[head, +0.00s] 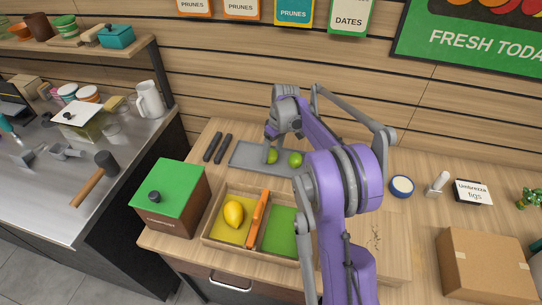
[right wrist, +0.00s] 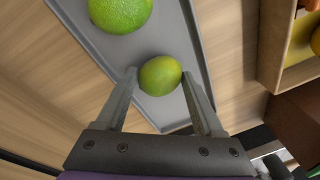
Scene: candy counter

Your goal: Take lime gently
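Two green limes lie on a grey tray (head: 244,153) on the wooden counter. The left lime (head: 271,157) is under my right gripper (head: 270,147) in the head view; the other lime (head: 295,159) lies to its right. In the right wrist view, my right gripper (right wrist: 160,78) is open, with one finger on each side of the smaller-looking lime (right wrist: 160,76). Narrow gaps seem to show between fingertips and lime; contact is not clear. The second lime (right wrist: 120,12) is beyond it on the tray (right wrist: 85,32). My left gripper is out of view.
A divided wooden crate (head: 208,239) holds a lemon (head: 234,214) and an orange item (head: 258,218) in front of the tray. A green-lidded box (head: 178,182) stands left of it. Dark utensils (head: 213,148) lie left of the tray. A cardboard box (head: 484,264) stands far right.

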